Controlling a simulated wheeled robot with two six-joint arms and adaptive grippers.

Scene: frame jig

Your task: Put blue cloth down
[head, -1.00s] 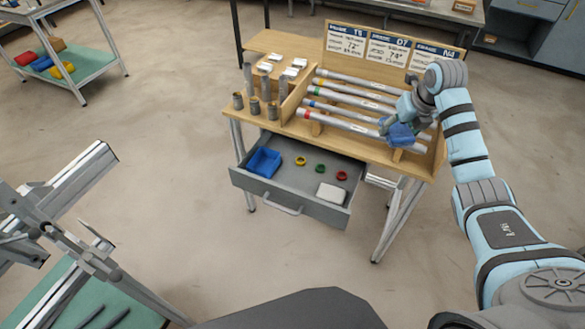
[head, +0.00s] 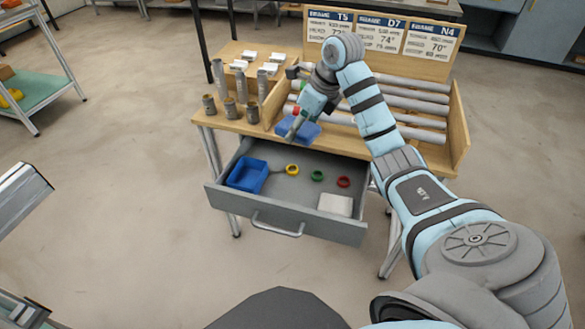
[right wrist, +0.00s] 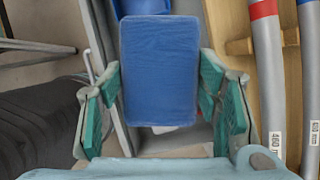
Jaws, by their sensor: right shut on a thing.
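The blue cloth (head: 297,130) is a flat, folded rectangle held at the front edge of the bench, just behind the open drawer (head: 275,223). My right gripper (head: 301,122) is shut on it. In the right wrist view the cloth (right wrist: 160,72) lies between the green finger pads (right wrist: 163,118) and hides much of what is beneath it. I cannot tell whether it touches the bench. My left gripper is not in view.
The drawer holds a blue tray (head: 247,175), yellow (head: 292,169), green (head: 317,175) and red (head: 344,182) rings and a white block (head: 335,205). Upright grey cylinders (head: 229,107) stand at the bench's left. Long tubes (head: 410,103) lie in the rack on the right.

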